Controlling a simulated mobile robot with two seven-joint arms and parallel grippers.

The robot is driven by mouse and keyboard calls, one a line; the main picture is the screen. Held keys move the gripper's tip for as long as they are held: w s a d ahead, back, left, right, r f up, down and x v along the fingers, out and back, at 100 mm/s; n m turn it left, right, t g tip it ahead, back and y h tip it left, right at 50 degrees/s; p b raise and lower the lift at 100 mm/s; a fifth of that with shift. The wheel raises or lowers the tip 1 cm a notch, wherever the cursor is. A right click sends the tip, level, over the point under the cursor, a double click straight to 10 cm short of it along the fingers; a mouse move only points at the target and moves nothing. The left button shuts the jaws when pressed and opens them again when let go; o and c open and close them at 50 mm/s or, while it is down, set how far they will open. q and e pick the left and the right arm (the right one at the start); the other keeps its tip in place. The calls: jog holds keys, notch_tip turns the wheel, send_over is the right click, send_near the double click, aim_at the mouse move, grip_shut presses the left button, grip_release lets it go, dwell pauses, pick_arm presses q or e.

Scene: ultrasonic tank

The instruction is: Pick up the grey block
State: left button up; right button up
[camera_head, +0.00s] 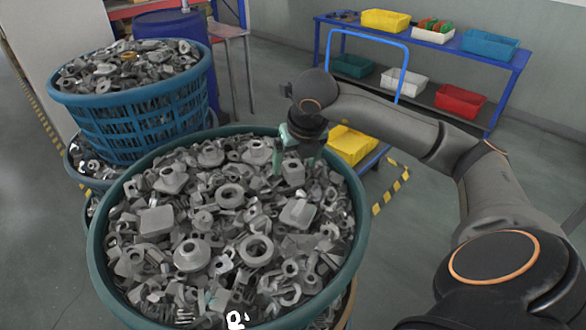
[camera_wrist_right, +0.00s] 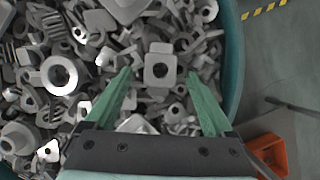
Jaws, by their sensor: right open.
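A large round teal basket (camera_head: 101,236) is heaped with grey metal parts. My right gripper (camera_head: 297,163) points down over the far right part of the heap, with its green fingers apart and nothing held. In the right wrist view, a grey block with a round hole (camera_wrist_right: 160,52) lies ahead, between the tips of the open fingers (camera_wrist_right: 159,74). In the head view, a grey block (camera_head: 293,172) shows just below the gripper. Many parts are alike, so I cannot tell for certain which block is named. My left gripper is not in view.
A taller blue basket (camera_head: 140,125) full of parts stands at the left. A trolley with a blue handle (camera_head: 372,35) and a yellow bin (camera_head: 350,146) stands behind my right arm. A shelf with coloured bins (camera_head: 385,21) is at the back right.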

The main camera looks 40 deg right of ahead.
jog(key=shift+x, duration=1.15)
grip_shut()
